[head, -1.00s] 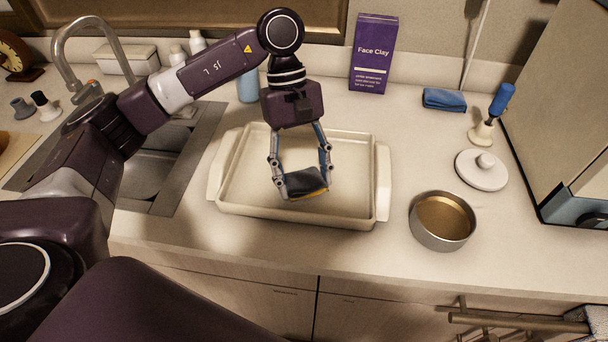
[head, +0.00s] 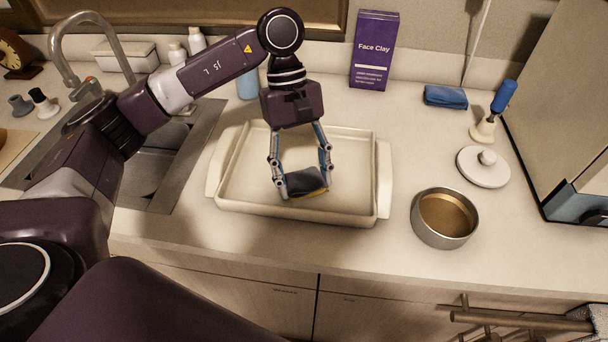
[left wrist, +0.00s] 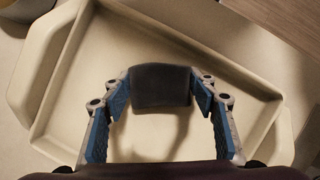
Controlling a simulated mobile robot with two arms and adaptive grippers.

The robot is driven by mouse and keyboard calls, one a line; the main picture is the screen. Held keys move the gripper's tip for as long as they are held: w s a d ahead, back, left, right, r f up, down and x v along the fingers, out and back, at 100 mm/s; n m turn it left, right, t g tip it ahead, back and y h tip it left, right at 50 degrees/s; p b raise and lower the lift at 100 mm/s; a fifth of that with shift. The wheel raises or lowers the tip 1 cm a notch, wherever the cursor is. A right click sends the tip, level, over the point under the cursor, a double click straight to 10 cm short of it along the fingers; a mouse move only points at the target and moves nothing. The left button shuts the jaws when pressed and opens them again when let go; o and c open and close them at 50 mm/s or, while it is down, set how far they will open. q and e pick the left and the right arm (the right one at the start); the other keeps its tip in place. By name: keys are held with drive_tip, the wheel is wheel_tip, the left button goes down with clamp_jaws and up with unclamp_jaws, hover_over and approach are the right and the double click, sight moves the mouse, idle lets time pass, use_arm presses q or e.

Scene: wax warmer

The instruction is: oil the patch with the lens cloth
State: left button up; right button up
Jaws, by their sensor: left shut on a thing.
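My left gripper (head: 305,178) is shut on a dark grey, soft-looking pad (head: 305,180) with a thin yellow lower edge, which may be the lens cloth. It holds the pad over the front part of a cream tray (head: 255,160). In the left wrist view the pad (left wrist: 162,86) sits between the two fingertips, with the tray floor (left wrist: 80,110) below. I cannot tell whether the pad touches the floor. A folded blue cloth (head: 445,96) lies at the back right of the counter. I cannot make out a distinct patch. My right gripper is not in view.
A round metal tin (head: 445,218) with golden-brown contents stands right of the tray. Behind it are a white knobbed lid (head: 484,167) and a blue-handled tool (head: 496,110). A purple Face Clay box (head: 374,52) stands at the back. The sink (head: 160,165) is left.

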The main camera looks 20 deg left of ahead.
sight(323, 179)
use_arm(q)
drive_tip(key=shift+w+d+b, duration=0.2)
drive_tip(key=shift+w+d, duration=0.05)
drive_tip(key=shift+d, duration=0.6)
drive_tip(key=shift+w+d+b, duration=0.2)
drive_tip(key=shift+w+d, duration=0.05)
drive_tip(key=shift+d, duration=0.6)
drive_tip(key=shift+w+d, duration=0.1)
drive_tip(key=shift+d, duration=0.2)
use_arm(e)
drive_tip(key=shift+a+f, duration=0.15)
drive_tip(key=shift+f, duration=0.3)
use_arm(q)
drive_tip(key=shift+w+d+f+b, duration=0.1)
drive_tip(key=shift+w+d+b, duration=0.1)
drive_tip(key=shift+d, duration=0.3)
drive_tip(key=shift+w+d+b, duration=0.1)
drive_tip(key=shift+d+b, duration=0.1)
drive_tip(key=shift+d, duration=0.25)
drive_tip(key=shift+w+d, duration=0.25)
drive_tip(key=shift+d, duration=0.75)
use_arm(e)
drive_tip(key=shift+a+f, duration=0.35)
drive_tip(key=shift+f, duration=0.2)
